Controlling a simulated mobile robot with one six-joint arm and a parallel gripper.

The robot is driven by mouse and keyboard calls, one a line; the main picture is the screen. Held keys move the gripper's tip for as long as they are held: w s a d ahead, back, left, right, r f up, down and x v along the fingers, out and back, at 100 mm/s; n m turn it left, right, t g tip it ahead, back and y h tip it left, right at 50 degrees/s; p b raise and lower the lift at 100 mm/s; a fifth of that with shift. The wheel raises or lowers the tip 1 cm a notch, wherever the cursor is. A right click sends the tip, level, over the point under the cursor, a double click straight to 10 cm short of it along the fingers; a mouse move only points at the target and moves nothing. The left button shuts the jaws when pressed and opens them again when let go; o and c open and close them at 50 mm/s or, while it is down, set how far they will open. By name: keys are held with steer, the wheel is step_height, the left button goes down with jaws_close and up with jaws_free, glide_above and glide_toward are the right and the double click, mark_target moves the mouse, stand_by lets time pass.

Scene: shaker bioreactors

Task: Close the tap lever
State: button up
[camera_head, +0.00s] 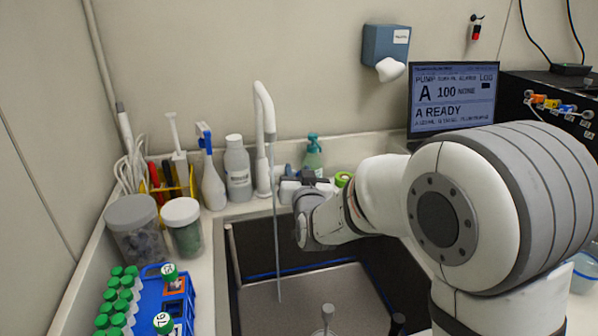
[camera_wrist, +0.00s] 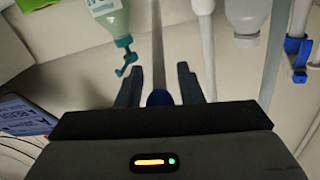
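The white gooseneck tap (camera_head: 262,140) stands behind the sink, and a thin grey stream runs from its spout into the basin. My gripper (camera_head: 290,186) is beside the tap, to the right of the stream, at the sink's back edge. In the wrist view, which is upside down, the two dark fingers of my gripper (camera_wrist: 160,88) are apart. A small blue rounded piece (camera_wrist: 160,97) shows between them, with a thin grey upright line behind it. It may be the tap lever; I cannot tell whether the fingers touch it. The lever is not clear in the head view.
A green soap bottle (camera_head: 313,155) stands just right of the tap and also shows in the wrist view (camera_wrist: 108,15). A white bottle (camera_head: 237,170) and a blue-white wash bottle (camera_head: 212,180) stand left. The sink basin (camera_head: 310,300) is below. A monitor (camera_head: 452,98) is right.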

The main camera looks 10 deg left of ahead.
steer(key=shift+c, duration=0.3)
jaws_close()
